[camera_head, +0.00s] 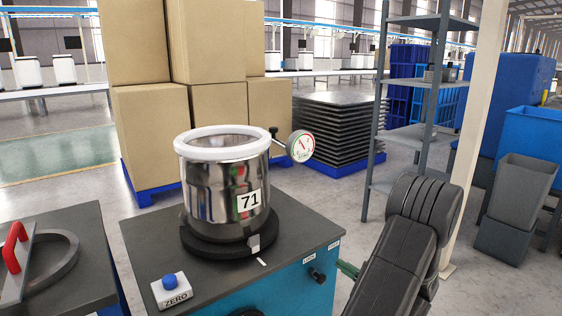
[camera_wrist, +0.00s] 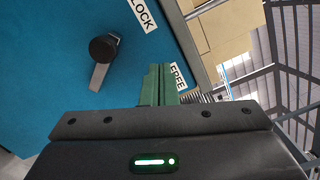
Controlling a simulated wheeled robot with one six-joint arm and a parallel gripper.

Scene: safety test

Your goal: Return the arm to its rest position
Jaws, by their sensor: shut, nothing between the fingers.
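My arm (camera_head: 410,245) reaches in at the lower right of the head view, its dark links bent and partly hiding my gripper (camera_head: 347,269). In the wrist view, the green fingers of my gripper (camera_wrist: 158,84) are together with nothing between them. They are near the blue side of the cabinet (camera_head: 290,292), close to the FREE label (camera_wrist: 178,76). A black knob on a grey lever (camera_wrist: 103,47) is on that side, apart from the fingers. It also shows in the head view as a dark knob (camera_head: 316,275). A LOCK label (camera_wrist: 142,14) is above it.
A steel pot (camera_head: 225,190) marked 71, with a white rim and a gauge (camera_head: 301,146), stands on the cabinet top. A ZERO button box (camera_head: 171,290) is in front. Boxes (camera_head: 150,135), a grey shelf rack (camera_head: 375,130) and a cream post (camera_head: 478,115) stand behind.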

